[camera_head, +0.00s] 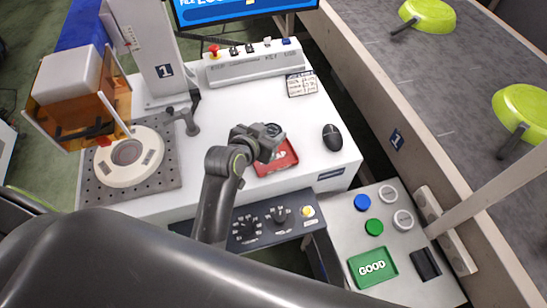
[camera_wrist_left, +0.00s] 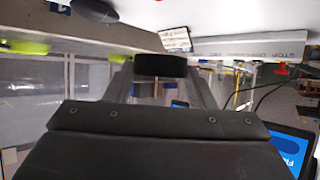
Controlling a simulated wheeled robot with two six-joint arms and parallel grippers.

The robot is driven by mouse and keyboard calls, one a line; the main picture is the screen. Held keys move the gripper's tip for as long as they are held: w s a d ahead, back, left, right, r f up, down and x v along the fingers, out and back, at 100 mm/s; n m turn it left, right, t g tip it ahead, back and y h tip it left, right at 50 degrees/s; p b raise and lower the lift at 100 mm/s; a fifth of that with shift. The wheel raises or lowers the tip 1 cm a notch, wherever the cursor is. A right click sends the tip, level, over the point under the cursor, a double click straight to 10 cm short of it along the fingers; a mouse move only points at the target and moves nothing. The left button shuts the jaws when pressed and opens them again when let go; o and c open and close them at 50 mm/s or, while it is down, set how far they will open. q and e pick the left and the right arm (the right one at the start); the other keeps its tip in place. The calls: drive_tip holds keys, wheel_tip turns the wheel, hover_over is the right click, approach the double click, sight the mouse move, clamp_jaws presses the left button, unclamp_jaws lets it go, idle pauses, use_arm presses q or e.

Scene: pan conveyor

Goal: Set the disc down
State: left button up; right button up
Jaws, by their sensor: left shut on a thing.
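My left gripper (camera_head: 268,142) is above the red tray (camera_head: 284,160) on the white table. In the left wrist view, a dark disc (camera_wrist_left: 160,65) sits between the finger tips, and the gripper is shut on it. In the head view only part of the disc (camera_head: 274,129) shows beside the gripper. The gripper covers part of the red tray and its white lettering. I cannot tell how high the disc is above the tray. My right gripper is in neither view.
A black mouse (camera_head: 332,137) and a printed card (camera_head: 301,84) lie nearby. A switch panel (camera_head: 255,64) stands behind. A round fixture (camera_head: 128,158) is at left. A green GOOD tray (camera_head: 372,266) and several discs are at right. A conveyor (camera_head: 440,90) carries green pans.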

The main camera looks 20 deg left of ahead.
use_arm(q)
drive_tip(key=shift+d+f, duration=0.2)
drive_tip(key=shift+f, duration=0.1)
wheel_tip(320, 180, down, 6)
drive_tip(key=shift+r, duration=0.25)
drive_tip(key=shift+f, duration=2.3)
drive_tip(key=shift+f+b, duration=0.15)
drive_tip(key=shift+b, duration=0.15)
drive_tip(key=o, duration=0.8)
drive_tip(key=shift+f, duration=0.1)
